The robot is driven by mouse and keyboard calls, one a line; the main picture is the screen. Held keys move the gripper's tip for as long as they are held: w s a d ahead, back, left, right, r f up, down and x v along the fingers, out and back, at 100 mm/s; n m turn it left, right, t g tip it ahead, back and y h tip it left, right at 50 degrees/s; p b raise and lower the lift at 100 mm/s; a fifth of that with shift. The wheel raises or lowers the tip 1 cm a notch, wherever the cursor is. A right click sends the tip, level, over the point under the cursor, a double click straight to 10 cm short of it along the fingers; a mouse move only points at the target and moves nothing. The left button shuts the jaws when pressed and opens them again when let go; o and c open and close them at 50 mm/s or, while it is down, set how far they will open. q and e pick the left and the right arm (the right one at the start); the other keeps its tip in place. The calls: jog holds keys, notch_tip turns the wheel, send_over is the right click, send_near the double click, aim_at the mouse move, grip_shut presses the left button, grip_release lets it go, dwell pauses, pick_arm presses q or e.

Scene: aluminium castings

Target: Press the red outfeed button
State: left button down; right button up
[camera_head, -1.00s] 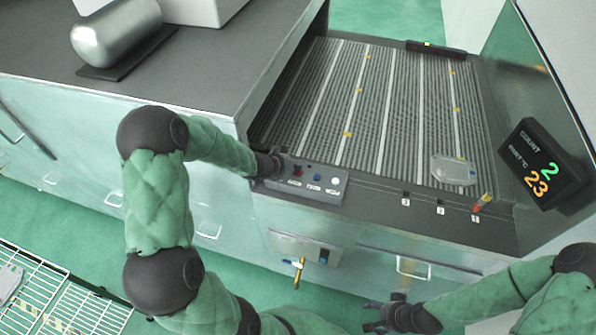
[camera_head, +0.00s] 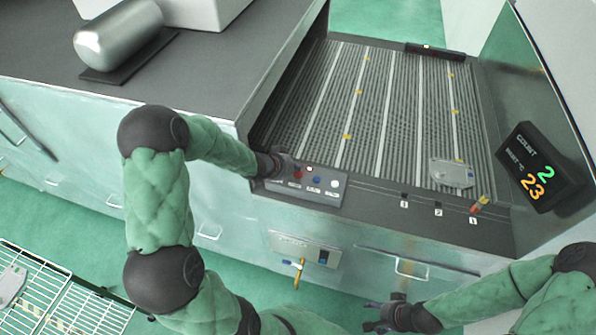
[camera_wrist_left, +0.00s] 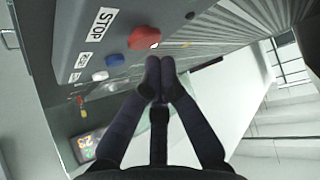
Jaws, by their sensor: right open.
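The control panel (camera_head: 318,198) sits at the front left corner of the ribbed belt. It carries a red button (camera_head: 297,174), a blue button (camera_head: 316,180) and a white button, with labels below. In the left wrist view the red button (camera_wrist_left: 145,38) stands beside a STOP label (camera_wrist_left: 98,30). My left gripper (camera_head: 284,165) is at the panel's left end, partly covering the red button. Its fingertips (camera_wrist_left: 159,68) are together and empty, just beside the red button; contact cannot be told. My right gripper (camera_head: 384,314) is open and empty, low in front of the machine.
A flat casting (camera_head: 452,173) lies on the belt (camera_head: 385,115) at the right. A display (camera_head: 540,168) shows count 2 and 23. A silver cylinder (camera_head: 118,35) rests on the machine top at the left. A wire rack (camera_head: 60,295) stands at lower left.

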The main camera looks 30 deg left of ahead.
aim_at(295, 174)
dwell(0.3)
pick_arm(q)
notch_tip(295, 174, up, 5)
jog(key=p, duration=0.5)
jog(key=shift+r, duration=0.1)
dwell(0.8)
